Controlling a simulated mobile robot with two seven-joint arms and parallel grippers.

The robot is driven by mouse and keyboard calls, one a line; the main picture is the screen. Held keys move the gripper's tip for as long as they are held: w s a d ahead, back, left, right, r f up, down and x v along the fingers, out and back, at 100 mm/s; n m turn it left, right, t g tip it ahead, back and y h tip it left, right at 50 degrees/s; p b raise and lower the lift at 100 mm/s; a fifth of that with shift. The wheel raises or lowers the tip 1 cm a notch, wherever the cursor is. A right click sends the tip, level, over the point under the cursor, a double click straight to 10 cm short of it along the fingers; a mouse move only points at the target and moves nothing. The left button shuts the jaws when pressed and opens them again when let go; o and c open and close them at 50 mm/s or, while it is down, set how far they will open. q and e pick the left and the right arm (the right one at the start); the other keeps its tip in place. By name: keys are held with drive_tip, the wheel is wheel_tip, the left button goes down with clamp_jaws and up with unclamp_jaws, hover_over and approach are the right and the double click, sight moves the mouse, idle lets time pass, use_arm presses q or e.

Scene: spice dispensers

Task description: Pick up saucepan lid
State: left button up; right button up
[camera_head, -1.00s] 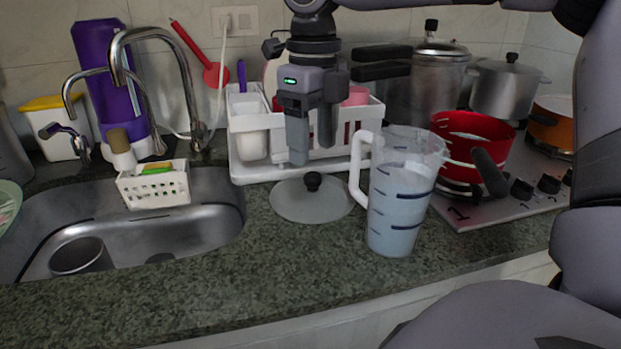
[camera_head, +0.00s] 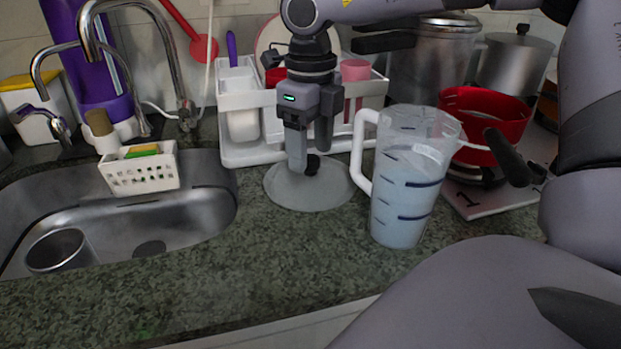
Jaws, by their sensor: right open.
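The saucepan lid (camera_head: 305,192) is a grey disc lying flat on the counter, between the sink and the measuring jug. Its small black knob (camera_head: 312,165) stands up in the middle. My right gripper (camera_head: 309,158) points down over the lid and is open. One fingertip shows just left of the knob, and the other finger is partly above and behind it. Whether the fingers touch the knob cannot be told. My left gripper is not in view.
A measuring jug (camera_head: 404,190) with bluish liquid stands close to the lid's right. A white dish rack (camera_head: 235,155) is behind the lid. The sink (camera_head: 200,215) is at left. A red saucepan (camera_head: 500,125) sits on the stove. The front counter (camera_head: 270,255) is clear.

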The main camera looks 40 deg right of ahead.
drive_tip(key=shift+f, duration=0.15)
drive_tip(key=c, duration=1.1)
clamp_jaws()
